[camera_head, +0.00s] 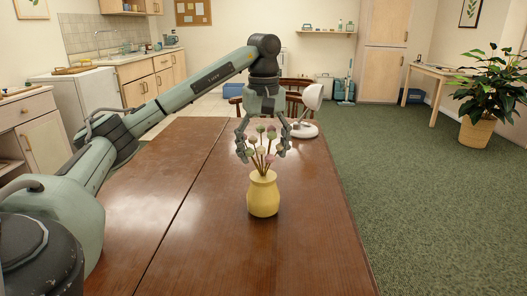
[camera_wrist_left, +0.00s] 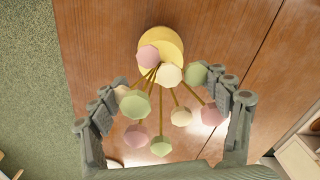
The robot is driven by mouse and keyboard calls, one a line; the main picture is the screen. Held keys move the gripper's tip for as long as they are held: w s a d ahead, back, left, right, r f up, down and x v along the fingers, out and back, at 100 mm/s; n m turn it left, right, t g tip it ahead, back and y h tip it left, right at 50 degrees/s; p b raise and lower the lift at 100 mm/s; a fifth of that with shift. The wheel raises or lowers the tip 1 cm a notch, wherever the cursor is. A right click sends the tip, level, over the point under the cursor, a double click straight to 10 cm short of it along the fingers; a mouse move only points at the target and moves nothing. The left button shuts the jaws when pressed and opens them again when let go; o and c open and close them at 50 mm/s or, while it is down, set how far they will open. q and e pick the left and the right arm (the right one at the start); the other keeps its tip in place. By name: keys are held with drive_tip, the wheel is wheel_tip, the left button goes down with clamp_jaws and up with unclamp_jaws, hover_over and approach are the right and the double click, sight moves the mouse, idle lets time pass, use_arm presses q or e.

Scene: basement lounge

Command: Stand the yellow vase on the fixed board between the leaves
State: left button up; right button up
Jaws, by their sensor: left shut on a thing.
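The yellow vase (camera_head: 263,196) is upright, with several pink, green and cream flower heads on brown stems. It is over the right-hand section of the brown wooden table (camera_head: 310,230), right of a long seam. I cannot tell whether its base touches the wood. The board left of the seam (camera_head: 195,170) is bare and partly behind my arm. My left gripper (camera_head: 263,150) points down over the vase, its fingers on both sides of the flowers. In the left wrist view, the vase (camera_wrist_left: 160,45) lies beyond the gripper's (camera_wrist_left: 172,115) fingers, with flower heads between them. My right gripper is out of view.
A white lamp (camera_head: 304,130) stands at the table's far right corner, close behind my gripper. A dark red chair (camera_head: 292,88) is at the far end. Green carpet (camera_head: 420,190) lies open on the right. Kitchen cabinets (camera_head: 137,92) stand at the left.

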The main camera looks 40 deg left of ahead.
use_arm(q)
drive_tip(key=o, duration=1.9)
drive_tip(key=shift+s+r, duration=0.1)
drive_tip(key=shift+r, duration=6)
drive_tip(key=shift+d, duration=0.1)
